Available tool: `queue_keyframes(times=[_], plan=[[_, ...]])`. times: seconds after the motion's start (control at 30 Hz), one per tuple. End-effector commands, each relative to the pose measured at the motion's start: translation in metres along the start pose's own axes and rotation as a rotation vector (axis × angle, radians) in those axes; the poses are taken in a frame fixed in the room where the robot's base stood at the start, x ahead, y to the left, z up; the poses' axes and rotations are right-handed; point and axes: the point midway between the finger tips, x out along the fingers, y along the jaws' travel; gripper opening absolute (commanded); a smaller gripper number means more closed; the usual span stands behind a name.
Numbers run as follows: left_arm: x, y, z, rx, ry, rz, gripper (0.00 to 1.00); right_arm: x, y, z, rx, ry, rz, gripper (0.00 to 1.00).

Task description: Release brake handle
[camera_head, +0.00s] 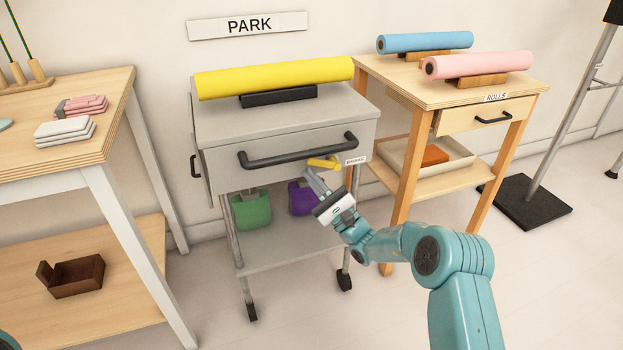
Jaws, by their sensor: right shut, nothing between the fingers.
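The yellow brake handle (323,163) sticks out on the front of the grey cart (215,130), below the dark drawer pull (297,155) and left of a small brake label (355,161). It lies nearly level. My right gripper (309,176) is shut and empty, with its fingertips just below and left of the brake handle. I cannot tell whether they touch it. My left gripper is not in view.
A yellow roll (275,76) rests on a black cradle on the cart. Green (252,210) and purple (303,199) items are below. A wooden table (110,95) stands left, a rolls table (400,75) right. A stand base (525,201) is farther right.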

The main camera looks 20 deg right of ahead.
Motion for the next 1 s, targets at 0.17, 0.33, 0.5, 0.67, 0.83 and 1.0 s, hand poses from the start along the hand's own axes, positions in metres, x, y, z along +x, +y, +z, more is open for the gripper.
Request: queue_keyframes(times=[0.17,0.33,0.5,0.67,0.83,1.0], plan=[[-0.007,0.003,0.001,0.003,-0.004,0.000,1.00,-0.026,-0.002,0.000,0.003,0.005,-0.001,0.00],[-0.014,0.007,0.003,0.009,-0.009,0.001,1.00,-0.068,-0.002,0.000,0.001,0.006,-0.001,0.00],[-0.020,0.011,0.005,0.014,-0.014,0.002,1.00,-0.110,-0.002,0.000,0.002,0.006,-0.001,0.00],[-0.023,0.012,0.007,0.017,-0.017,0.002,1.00,-0.140,-0.002,0.000,0.001,0.003,-0.001,0.00],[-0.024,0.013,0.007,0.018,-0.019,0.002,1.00,-0.157,-0.001,0.000,0.000,0.001,-0.001,0.00],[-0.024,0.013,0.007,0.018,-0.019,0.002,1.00,-0.161,-0.001,0.000,0.000,0.000,0.000,0.00]])
